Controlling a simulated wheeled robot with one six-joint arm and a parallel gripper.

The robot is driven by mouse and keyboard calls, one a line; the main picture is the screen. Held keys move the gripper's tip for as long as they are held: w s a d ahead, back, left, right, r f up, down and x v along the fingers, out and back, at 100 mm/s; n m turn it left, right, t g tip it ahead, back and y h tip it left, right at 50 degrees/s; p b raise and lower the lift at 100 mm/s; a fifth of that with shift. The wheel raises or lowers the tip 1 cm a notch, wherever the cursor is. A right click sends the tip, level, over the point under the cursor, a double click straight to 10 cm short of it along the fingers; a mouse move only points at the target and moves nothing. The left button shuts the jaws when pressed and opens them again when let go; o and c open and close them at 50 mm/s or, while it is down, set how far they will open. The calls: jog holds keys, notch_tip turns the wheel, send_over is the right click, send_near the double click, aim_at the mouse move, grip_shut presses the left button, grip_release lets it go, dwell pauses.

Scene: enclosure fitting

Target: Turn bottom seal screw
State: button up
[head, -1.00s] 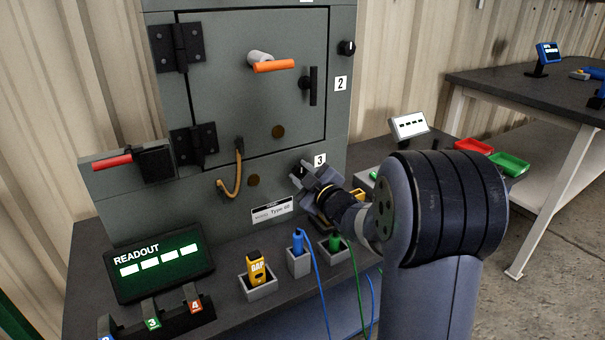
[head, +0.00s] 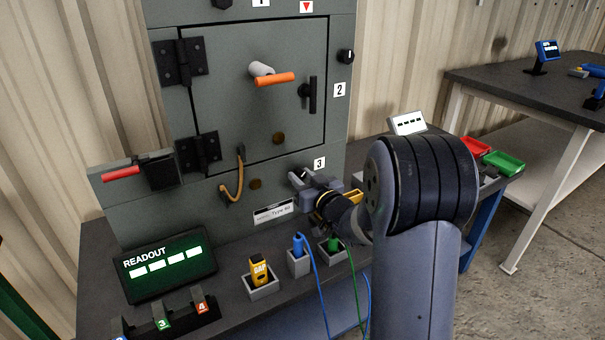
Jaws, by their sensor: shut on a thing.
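The bottom seal screw (head: 304,174) is a small dark knob with a light mark, low on the grey enclosure (head: 225,95), just left of the label 3. My gripper (head: 303,178) is shut on it, and the jaws and wrist hide much of the screw. Another dark knob (head: 347,56) with a light mark sits at the upper right of the enclosure, above the label 2. The door (head: 220,80) lies flat against the enclosure front.
An orange-handled lever (head: 275,79) and a black handle (head: 308,93) stick out from the door. A readout (head: 165,268) stands at the left.

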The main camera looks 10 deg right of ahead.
jog(key=shift+m, duration=0.6)
jog(key=shift+p, duration=0.3)
jog(key=o, duration=1)
jog(key=shift+s, duration=0.15)
jog(key=p+v, duration=0.1)
jog(key=v, duration=0.9)
jog(key=shift+s+d, duration=0.1)
jog(key=shift+s, duration=0.2)
